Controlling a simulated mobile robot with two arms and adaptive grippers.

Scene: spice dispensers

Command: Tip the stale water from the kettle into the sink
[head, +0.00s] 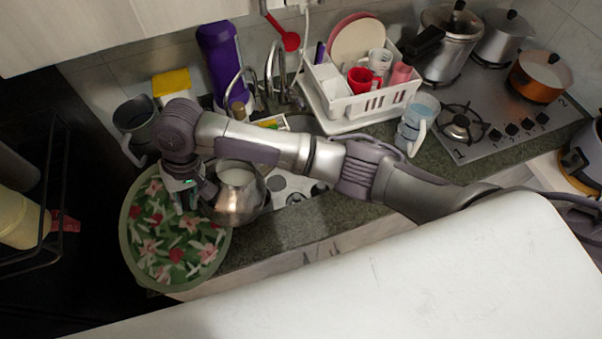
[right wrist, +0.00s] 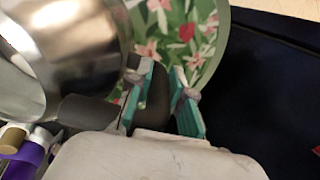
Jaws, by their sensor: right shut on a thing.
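The kettle (head: 240,200) is a shiny steel pot with a pale open top, at the counter's front left in the head view. It fills the upper left of the right wrist view (right wrist: 90,45). My right gripper (head: 192,196) is at its left side, shut on its dark handle (right wrist: 153,100), which shows between the teal finger pads in the right wrist view. I cannot tell how far the kettle is tilted, and no water stream shows. The sink (head: 302,123) lies behind and right of the kettle, partly hidden by my right arm. My left gripper is not in view.
A floral round tray (head: 140,262) lies under and left of the gripper. A tap (head: 275,80), purple bottle (head: 220,60), grey jug (head: 137,120) and dish rack (head: 375,103) stand behind. A blue-white mug (head: 417,122) and the stove (head: 500,110) are to the right.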

